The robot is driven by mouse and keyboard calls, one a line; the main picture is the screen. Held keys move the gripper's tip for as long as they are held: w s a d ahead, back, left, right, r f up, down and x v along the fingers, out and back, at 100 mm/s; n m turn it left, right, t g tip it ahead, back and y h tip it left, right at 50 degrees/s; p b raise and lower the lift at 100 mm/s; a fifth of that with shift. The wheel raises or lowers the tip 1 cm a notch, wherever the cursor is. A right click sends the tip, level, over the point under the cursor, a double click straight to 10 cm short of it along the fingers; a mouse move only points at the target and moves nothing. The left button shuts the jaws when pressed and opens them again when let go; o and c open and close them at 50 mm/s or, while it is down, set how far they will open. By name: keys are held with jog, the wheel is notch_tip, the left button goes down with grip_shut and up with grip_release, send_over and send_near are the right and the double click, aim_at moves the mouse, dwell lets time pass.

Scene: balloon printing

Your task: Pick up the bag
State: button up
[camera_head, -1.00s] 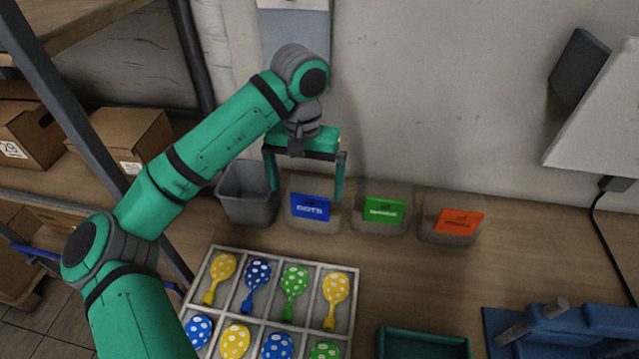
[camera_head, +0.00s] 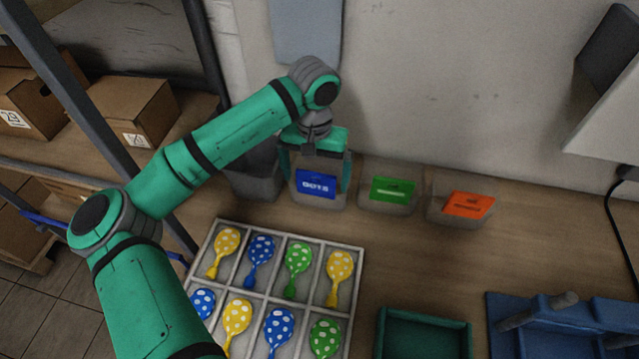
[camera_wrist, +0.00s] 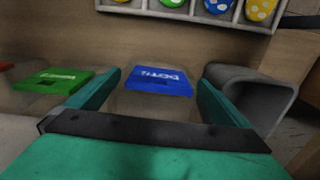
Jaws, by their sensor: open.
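A clear bag with a blue label (camera_head: 316,184) stands on the table near the wall, leftmost of three bags in the head view. My gripper (camera_head: 316,180) is open, with one finger on each side of this bag. In the wrist view the blue label (camera_wrist: 160,80) lies between the two open fingers (camera_wrist: 155,92). Whether the fingers touch the bag's sides I cannot tell. The bag with a green label (camera_head: 392,190) and the bag with an orange label (camera_head: 468,205) stand to its right.
A grey bin (camera_head: 253,180) stands close on the left of the blue-labelled bag. A divided tray (camera_head: 290,233) of dotted balloons lies in front. A green tray (camera_head: 424,318) and a blue fixture (camera_head: 560,325) are at the front right. The wall is just behind the bags.

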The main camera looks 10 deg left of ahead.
jog(key=shift+a+f, duration=0.1)
jog(key=shift+f, duration=0.95)
jog(key=c, duration=1.4)
